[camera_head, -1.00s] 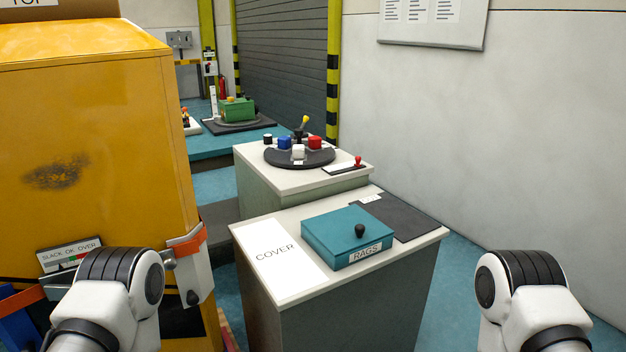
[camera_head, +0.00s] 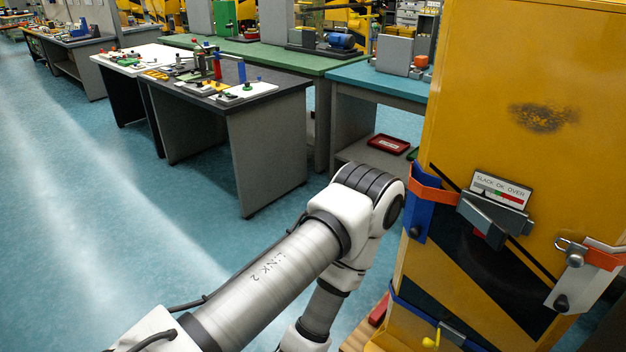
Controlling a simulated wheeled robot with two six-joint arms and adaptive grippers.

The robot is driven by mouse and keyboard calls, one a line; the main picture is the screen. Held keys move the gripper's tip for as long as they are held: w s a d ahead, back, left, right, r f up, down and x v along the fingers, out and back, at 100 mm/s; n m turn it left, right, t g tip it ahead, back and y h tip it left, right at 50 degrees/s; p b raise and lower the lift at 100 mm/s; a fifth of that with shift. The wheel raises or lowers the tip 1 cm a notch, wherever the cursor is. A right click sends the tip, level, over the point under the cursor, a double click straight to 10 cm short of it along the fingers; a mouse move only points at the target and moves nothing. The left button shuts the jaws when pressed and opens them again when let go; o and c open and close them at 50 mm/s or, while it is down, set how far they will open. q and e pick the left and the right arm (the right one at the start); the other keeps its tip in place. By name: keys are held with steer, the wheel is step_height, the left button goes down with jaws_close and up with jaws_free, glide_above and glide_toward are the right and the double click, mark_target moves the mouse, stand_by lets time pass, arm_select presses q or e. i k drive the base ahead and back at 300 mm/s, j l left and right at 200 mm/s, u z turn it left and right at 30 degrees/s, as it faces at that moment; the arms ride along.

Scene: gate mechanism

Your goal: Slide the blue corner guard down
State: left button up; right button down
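The blue corner guard (camera_head: 422,203) sits on the left vertical edge of the big yellow crate (camera_head: 560,60), with an orange strap (camera_head: 434,187) running over it and a dark knob on its lower part. A white corner guard (camera_head: 580,280) with its own strap and dark knob is on the crate's right side. Between them is a gauge plate (camera_head: 500,190) marked SLACK OK OVER, above a grey ratchet buckle (camera_head: 496,222). My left arm reaches up beside the crate, left of the blue guard. Its gripper is hidden, and my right gripper is outside the view.
A lower blue strap with a buckle (camera_head: 452,332) and a yellow knob crosses the crate's lower part. A dark-topped bench (camera_head: 280,92) with small parts and a teal bench (camera_head: 385,82) stand behind. The blue floor (camera_head: 110,200) at left is clear.

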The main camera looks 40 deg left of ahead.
mark_target(417, 213)
steer(key=u, duration=0.75)
